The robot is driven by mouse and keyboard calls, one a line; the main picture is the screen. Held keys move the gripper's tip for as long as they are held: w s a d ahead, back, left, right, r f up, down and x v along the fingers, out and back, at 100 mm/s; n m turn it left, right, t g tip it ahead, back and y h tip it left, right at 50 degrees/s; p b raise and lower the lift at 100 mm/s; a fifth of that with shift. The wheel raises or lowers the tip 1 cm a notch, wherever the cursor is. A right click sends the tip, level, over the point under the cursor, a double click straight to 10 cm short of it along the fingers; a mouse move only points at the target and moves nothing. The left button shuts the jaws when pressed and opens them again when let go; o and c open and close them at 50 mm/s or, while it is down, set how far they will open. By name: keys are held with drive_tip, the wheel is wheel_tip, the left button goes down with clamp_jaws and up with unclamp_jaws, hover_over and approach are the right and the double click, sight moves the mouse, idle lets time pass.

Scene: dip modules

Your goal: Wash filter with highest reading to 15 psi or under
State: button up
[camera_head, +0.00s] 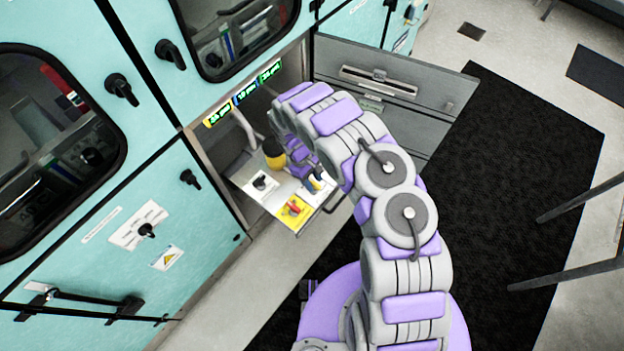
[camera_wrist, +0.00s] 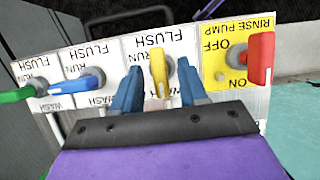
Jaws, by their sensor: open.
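In the wrist view, the valve panel (camera_wrist: 75,65) shows upside down, with FLUSH, RUN and WASH labels. A green handle (camera_wrist: 17,95) and a blue handle (camera_wrist: 75,84) point left. My gripper (camera_wrist: 160,93) is open, its blue fingers on either side of the yellow handle (camera_wrist: 158,68); contact is unclear. The red rinse pump handle (camera_wrist: 261,58) is at right, with OFF and ON labels. In the head view, three lit psi displays, yellow (camera_head: 217,115), blue (camera_head: 245,92) and green (camera_head: 270,71), are too small to read surely.
A yellow and black cylinder (camera_head: 274,153) stands behind the panel. A black knob (camera_head: 262,183) is on its left part. An open grey door (camera_head: 420,85) is at right. A black mat (camera_head: 500,150) covers the floor at right.

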drive_tip(key=shift+r, duration=0.1)
drive_tip(key=p+v, duration=0.1)
drive_tip(key=v, duration=1.6)
drive_tip(key=shift+w+r, duration=0.1)
drive_tip(key=s+d+r+m, duration=0.1)
drive_tip(key=d+r+m, duration=0.2)
drive_tip(key=d+r, duration=0.75)
drive_tip(key=s+d+r+m+b, duration=0.1)
drive_tip(key=s+d+r+m, duration=0.1)
drive_tip(key=s+d+r, duration=0.3)
drive_tip(key=s+d+r+m+b, duration=0.1)
drive_tip(key=s+d+r+m, duration=0.1)
drive_tip(key=s+r, duration=0.35)
drive_tip(key=s+d+r+m+y+b, duration=0.1)
drive_tip(key=s+r, duration=0.1)
drive_tip(key=s, duration=1)
drive_tip(key=s+d+r+m+t+y+b, duration=0.1)
drive_tip(key=s+r+m+y, duration=0.1)
drive_tip(key=s, duration=1.1)
drive_tip(key=shift+s+d+r+m+y, duration=0.15)
drive_tip(key=shift+r+m+y, duration=0.1)
drive_tip(key=shift+m+y, duration=0.05)
